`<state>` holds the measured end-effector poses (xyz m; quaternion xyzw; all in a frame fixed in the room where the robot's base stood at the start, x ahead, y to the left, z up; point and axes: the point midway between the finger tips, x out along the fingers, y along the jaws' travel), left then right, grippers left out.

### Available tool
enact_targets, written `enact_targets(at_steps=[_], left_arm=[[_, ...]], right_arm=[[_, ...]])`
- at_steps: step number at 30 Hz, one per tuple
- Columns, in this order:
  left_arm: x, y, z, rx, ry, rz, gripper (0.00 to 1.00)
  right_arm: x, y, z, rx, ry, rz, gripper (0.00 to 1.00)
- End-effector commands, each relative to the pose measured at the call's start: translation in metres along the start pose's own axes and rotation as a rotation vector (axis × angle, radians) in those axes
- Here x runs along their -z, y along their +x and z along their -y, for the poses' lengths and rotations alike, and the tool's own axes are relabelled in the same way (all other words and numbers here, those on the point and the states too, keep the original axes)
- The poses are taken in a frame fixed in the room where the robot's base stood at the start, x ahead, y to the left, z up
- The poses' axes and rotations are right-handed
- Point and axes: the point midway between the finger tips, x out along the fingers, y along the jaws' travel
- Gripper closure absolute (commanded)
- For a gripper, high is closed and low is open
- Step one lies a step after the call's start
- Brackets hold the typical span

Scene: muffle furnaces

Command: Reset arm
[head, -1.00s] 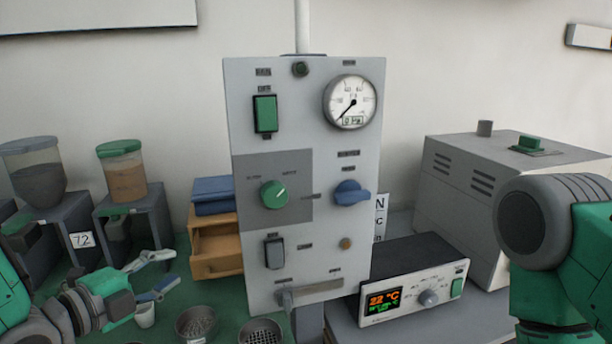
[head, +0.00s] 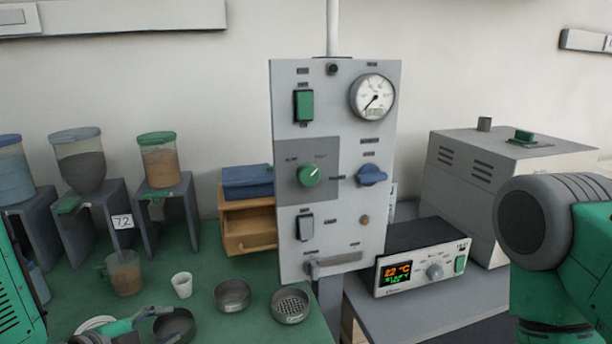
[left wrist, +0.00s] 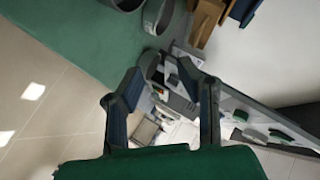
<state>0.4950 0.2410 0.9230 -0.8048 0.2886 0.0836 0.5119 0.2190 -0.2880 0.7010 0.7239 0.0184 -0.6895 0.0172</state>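My left gripper (head: 160,322) is low at the left of the head view, over the green table, partly cut off by the bottom edge. In the left wrist view its two fingers (left wrist: 158,70) stand apart with nothing between them. It appears near a dark round dish (head: 174,326), with no clear sign of contact. My right arm (head: 565,250) shows at the right edge of the head view; its gripper is out of view.
A grey control panel (head: 335,240) stands upright in the middle. A temperature controller (head: 420,268) and a large grey box (head: 500,170) are at the right. Metal sieves (head: 290,306), a white cup (head: 182,285) and a beaker (head: 124,274) stand on the green table (head: 215,262). Hoppers line the back left.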

Motion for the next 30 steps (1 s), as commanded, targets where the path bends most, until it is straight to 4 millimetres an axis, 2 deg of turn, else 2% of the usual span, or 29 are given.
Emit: enact_targets(at_steps=[1,5,8,12,15,18,23,24,30], left_arm=[[-0.008,-0.002,-0.018,-0.039,-0.064,0.033,0.69],[-0.032,-0.008,-0.067,-0.141,-0.268,0.149,0.69],[-0.051,-0.021,-0.117,-0.231,-0.469,0.288,0.69],[-0.074,-0.059,-0.200,-0.338,-0.797,0.563,0.69],[-0.083,-0.091,-0.246,-0.370,-0.988,0.758,0.69],[-0.088,-0.124,-0.284,-0.376,-1.142,0.939,0.69],[-0.093,-0.177,-0.332,-0.346,-1.342,1.221,0.69],[-0.101,-0.161,-0.337,-0.341,-1.327,1.188,0.69],[-0.119,-0.132,-0.365,-0.345,-1.289,1.154,0.69]], right_arm=[[0.000,0.000,0.000,0.000,0.000,0.001,0.60],[-0.001,0.000,0.000,0.001,-0.001,0.001,0.60],[-0.001,0.000,0.001,0.001,-0.001,0.001,0.60],[-0.001,0.000,0.001,0.001,-0.001,0.001,0.60],[-0.001,0.000,0.001,0.001,-0.001,0.001,0.60],[-0.001,0.000,0.000,0.001,-0.001,0.001,0.60],[-0.001,0.000,0.000,0.000,-0.001,0.001,0.60],[-0.001,0.016,0.000,0.000,0.000,0.000,0.60],[-0.004,0.061,0.001,0.001,-0.001,0.002,0.60]])
